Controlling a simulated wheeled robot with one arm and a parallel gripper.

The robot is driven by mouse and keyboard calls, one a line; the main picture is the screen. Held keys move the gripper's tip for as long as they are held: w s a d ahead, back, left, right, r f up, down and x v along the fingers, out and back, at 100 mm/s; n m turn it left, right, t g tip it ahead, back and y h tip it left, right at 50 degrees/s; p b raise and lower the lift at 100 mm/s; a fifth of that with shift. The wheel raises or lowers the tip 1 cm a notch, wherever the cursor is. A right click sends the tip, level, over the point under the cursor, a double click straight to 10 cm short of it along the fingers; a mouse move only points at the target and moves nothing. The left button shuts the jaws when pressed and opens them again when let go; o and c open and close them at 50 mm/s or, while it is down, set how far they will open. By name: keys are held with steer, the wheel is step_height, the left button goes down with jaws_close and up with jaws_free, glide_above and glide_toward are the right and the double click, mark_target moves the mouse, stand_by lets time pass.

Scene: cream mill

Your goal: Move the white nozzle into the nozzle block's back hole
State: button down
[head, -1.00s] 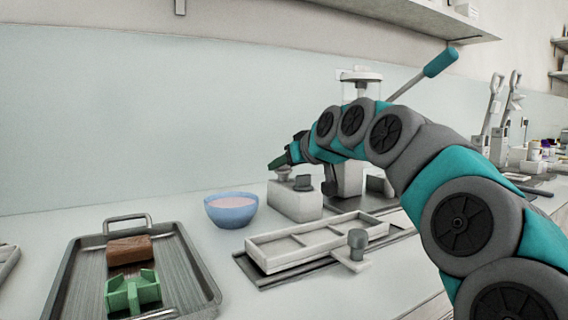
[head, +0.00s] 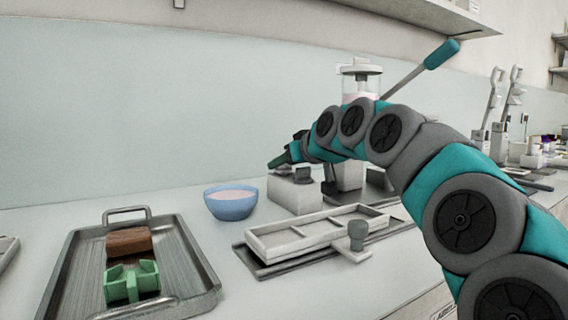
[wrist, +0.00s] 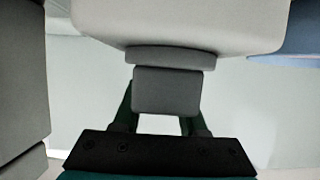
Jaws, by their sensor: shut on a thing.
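The nozzle block (head: 294,197) is a pale box standing on the counter behind the cream tray. My gripper (head: 278,161) is over its left part. A wider collar sits on the nozzle, right against the pale nozzle block. I cannot tell whether the nozzle is seated in a hole. In the head view the nozzle (head: 283,170) shows just under the fingers. A darker grey nozzle (head: 303,175) stands on the block, right of it.
A blue bowl (head: 231,205) stands left of the block. A pale divided tray (head: 285,243) with a grey knob (head: 357,235) lies in front. The mill (head: 350,174) stands close behind and right. A metal tray (head: 196,292) with brown and green blocks is at left.

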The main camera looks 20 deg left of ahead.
steer(key=shift+f, duration=0.2)
steer(key=shift+c, duration=1.9)
jaws_free()
steer(key=shift+r, duration=0.1)
steer(key=shift+r+p, duration=1.9)
steer(key=shift+r, duration=1.05)
steer(key=shift+d, duration=0.1)
